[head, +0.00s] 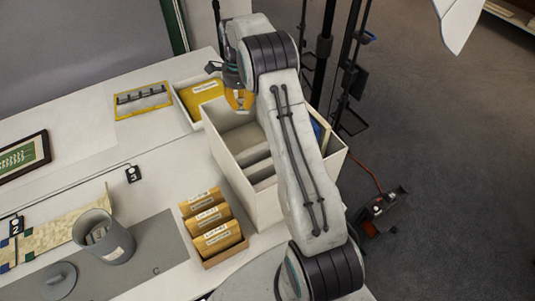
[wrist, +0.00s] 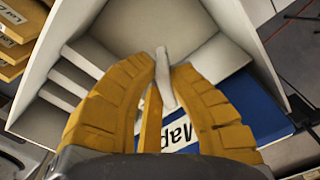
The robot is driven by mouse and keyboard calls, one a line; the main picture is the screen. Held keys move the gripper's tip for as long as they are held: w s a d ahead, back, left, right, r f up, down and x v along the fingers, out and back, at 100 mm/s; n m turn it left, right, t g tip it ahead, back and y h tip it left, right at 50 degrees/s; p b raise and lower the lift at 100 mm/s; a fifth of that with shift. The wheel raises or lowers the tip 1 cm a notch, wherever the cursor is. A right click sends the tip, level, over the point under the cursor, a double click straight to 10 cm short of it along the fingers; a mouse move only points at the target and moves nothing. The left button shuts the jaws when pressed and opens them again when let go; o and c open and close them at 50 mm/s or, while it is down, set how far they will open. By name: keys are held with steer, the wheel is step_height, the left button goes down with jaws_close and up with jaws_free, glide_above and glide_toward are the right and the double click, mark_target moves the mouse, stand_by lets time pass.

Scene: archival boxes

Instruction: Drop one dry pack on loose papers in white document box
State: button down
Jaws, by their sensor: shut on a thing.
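My gripper (head: 238,98) is over the far left part of the white document box (head: 268,211). In the wrist view its orange fingers (wrist: 163,85) are shut on a small pale grey dry pack (wrist: 164,77), held upright between the fingertips. The white box (wrist: 262,60) lies below, with pale stepped dividers (wrist: 70,82) on the left and a blue item labelled "Map" (wrist: 240,105) on the right. I cannot clearly tell loose papers from the box's pale inside. The arm hides part of the box in the head view.
A grey cup (head: 120,247) with pale pieces inside stands at the lower left. Yellow labelled packets (head: 212,220) stand in a tray beside the box. A white tray with a yellow item (head: 205,91) sits behind it. Dark poles (head: 322,55) rise at the right.

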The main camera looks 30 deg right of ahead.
steer(key=c, duration=1.3)
jaws_free()
steer(key=shift+o, duration=0.2)
step_height(320, 180, up, 12)
